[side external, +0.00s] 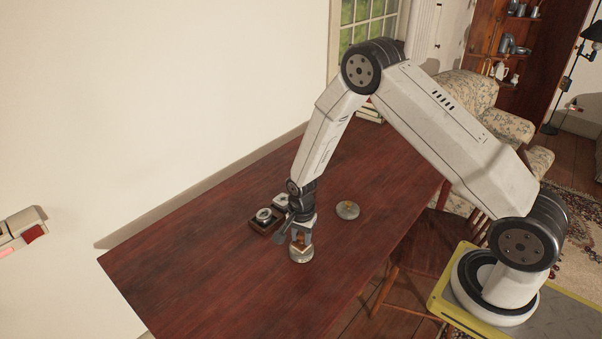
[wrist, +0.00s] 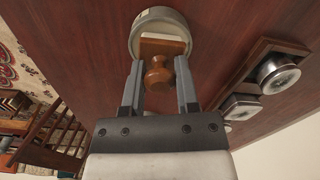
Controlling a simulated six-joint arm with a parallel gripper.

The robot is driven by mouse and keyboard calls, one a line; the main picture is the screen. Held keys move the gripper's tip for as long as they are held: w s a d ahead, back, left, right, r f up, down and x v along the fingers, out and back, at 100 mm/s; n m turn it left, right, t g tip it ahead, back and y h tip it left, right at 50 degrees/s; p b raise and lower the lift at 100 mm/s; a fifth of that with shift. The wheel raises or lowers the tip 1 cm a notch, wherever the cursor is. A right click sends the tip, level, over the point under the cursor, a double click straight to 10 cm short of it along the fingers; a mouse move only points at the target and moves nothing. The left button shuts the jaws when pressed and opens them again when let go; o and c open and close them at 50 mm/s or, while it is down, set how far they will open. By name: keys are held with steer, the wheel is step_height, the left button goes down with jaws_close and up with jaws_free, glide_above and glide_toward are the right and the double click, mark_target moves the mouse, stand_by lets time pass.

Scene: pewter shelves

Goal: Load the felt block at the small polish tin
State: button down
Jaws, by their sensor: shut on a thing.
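My gripper (wrist: 159,85) is shut on the felt block (wrist: 157,72), with its fingers on either side of the turned wooden knob. The block has a wooden board and a pale felt layer. It is over the small polish tin (wrist: 142,38), a round grey tin on the table, whose opening is partly hidden by the block. In the side external view my gripper (side external: 301,232) points down above the tin (side external: 301,256). I cannot tell whether the felt touches what is inside.
A dark wooden tray (side external: 257,226) with round metal pieces stands just left of my gripper; it also shows in the wrist view (wrist: 262,52). A round grey piece with a brass-coloured top (side external: 347,210) lies to the right. The near part of the table (side external: 215,275) is clear.

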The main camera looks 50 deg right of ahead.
mark_target(301, 234)
steer(key=shift+r, duration=3.3)
steer(key=shift+s+a+r+n, duration=0.1)
steer(key=shift+a+r+n, duration=0.1)
steer(key=shift+r+n, duration=0.75)
steer(key=s+a+r+n, duration=0.1)
steer(key=r+n, duration=0.4)
steer(key=n, duration=0.1)
steer(key=s+a+r+n, duration=0.1)
steer(key=s+r+n, duration=0.1)
steer(key=r+n, duration=0.2)
steer(key=shift+s+a+r+n, duration=0.3)
steer(key=shift+r+n, duration=0.1)
steer(key=shift+n, duration=1.15)
